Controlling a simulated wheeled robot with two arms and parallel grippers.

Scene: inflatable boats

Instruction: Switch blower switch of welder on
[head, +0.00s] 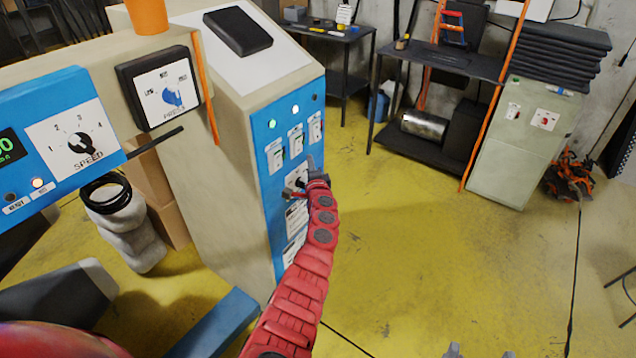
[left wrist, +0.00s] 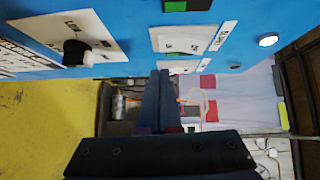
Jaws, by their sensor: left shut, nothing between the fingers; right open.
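The welder's blue control panel (head: 281,155) is on the side of a tall beige cabinet in the head view. It carries three white switch plates (head: 297,140) in a row, with lamps above; their labels are too small to read, so I cannot tell which is the blower switch. My left gripper (head: 300,186) is shut and empty, just in front of the panel below the switches, covering part of a lower plate. In the left wrist view its fingers (left wrist: 160,98) are together, with the panel (left wrist: 120,14) above. My right gripper (head: 478,353) shows only open fingertips at the bottom edge.
A black knob (left wrist: 76,52) stands out from the panel in the left wrist view. A speed dial (head: 82,143) and a pressure dial (head: 173,97) are at the left. The yellow floor (head: 430,250) right of the cabinet is clear. A shelf table (head: 440,60) stands behind.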

